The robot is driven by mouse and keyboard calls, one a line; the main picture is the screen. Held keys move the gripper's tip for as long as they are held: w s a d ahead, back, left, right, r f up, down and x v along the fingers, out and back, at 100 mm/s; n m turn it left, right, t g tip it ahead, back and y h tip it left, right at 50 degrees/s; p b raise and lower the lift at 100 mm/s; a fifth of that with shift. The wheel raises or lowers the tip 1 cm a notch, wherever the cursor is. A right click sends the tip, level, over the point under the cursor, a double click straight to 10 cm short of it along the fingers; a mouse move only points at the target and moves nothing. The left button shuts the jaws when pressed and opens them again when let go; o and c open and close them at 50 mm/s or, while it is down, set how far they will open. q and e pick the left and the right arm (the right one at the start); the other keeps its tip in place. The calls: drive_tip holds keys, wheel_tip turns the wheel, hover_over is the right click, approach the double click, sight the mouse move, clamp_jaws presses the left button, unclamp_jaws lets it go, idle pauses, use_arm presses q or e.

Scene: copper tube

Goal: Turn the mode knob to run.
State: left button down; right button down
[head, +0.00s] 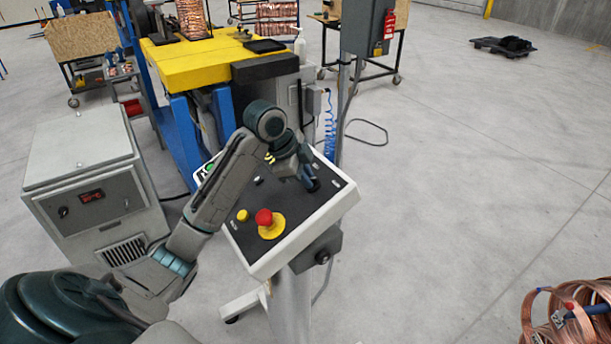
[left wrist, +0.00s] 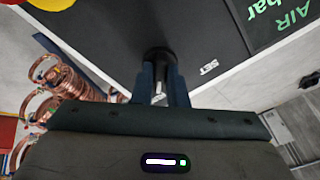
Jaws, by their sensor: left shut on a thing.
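The control panel (head: 290,207) is a tilted box with a black face and a white rim. My left gripper (head: 308,178) reaches over its right part. It is shut on a black knob (left wrist: 158,54), which stands up from the panel face between the two fingers in the left wrist view. A white "SET" label (left wrist: 208,68) is printed beside this knob. I cannot read a mode or run mark, nor tell which way the knob points. My left arm hides part of the panel's left side. My right gripper is not in view.
A red emergency stop (head: 264,217) on a yellow base and a small yellow button (head: 242,215) are on the panel's near left. A grey cabinet (head: 95,185) stands left, a yellow-topped machine (head: 185,55) behind. Copper coils (head: 560,318) lie at lower right.

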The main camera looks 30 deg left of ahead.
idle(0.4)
use_arm(q)
drive_tip(key=c, duration=1.4)
unclamp_jaws()
drive_tip(key=shift+d, duration=0.1)
drive_tip(key=shift+c, duration=0.2)
drive_tip(key=b+v, duration=0.3)
drive_tip(key=v, duration=0.8)
drive_tip(key=shift+w, duration=0.1)
